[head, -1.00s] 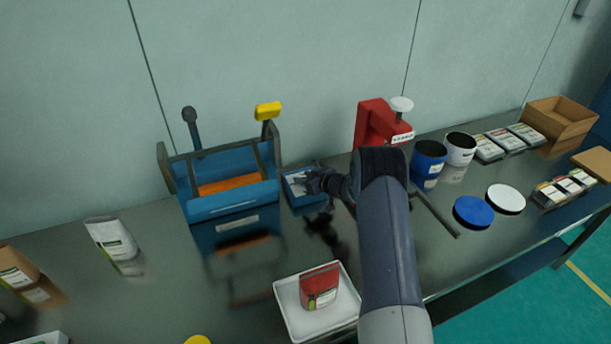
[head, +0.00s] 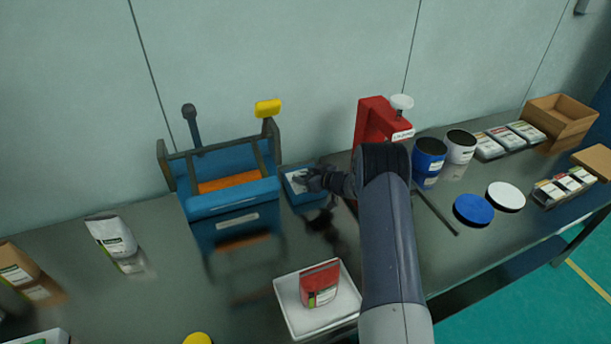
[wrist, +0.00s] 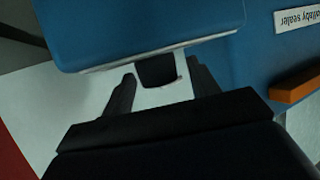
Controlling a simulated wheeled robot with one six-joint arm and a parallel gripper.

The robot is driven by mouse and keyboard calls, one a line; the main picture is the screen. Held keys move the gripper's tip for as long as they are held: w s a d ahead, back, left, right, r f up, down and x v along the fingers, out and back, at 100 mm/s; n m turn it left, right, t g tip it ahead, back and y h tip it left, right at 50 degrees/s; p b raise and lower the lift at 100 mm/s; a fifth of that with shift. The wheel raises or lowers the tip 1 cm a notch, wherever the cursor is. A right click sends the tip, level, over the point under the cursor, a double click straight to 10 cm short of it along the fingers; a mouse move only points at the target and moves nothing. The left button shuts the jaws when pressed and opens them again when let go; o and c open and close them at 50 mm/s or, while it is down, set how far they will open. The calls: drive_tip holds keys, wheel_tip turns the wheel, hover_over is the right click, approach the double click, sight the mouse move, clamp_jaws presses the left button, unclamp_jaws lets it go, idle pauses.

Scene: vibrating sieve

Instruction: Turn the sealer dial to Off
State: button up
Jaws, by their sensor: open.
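The blue sealer (head: 234,201) stands on the steel bench, with an orange bar inside its frame. Beside it on the right is a small blue box (head: 304,201) with a whitish top face. My gripper (head: 306,180) is over that face. In the wrist view, a dark block that looks like the dial (wrist: 157,71) sits between my gripper's two open fingers (wrist: 162,80), against a white face. I cannot tell whether the fingers touch it. The dial's setting cannot be read, and my gripper hides it in the head view.
A yellow-topped handle (head: 268,108) rises at the sealer's right. A red press (head: 370,118) stands behind my arm. A white tray (head: 290,316) with a red pouch (head: 320,284) is in front. Blue and white tubs stand right. A label (wrist: 297,17) ends in "by sealer".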

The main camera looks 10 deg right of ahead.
drive_tip(key=b+v, duration=0.2)
drive_tip(key=v, duration=0.8)
drive_tip(key=shift+s+d, duration=0.1)
drive_tip(key=p+x, duration=0.2)
drive_tip(key=x, duration=0.9)
drive_tip(key=shift+r, duration=0.1)
drive_tip(key=shift+s+t, duration=0.1)
drive_tip(key=shift+t, duration=0.2)
drive_tip(key=shift+m, duration=0.3)
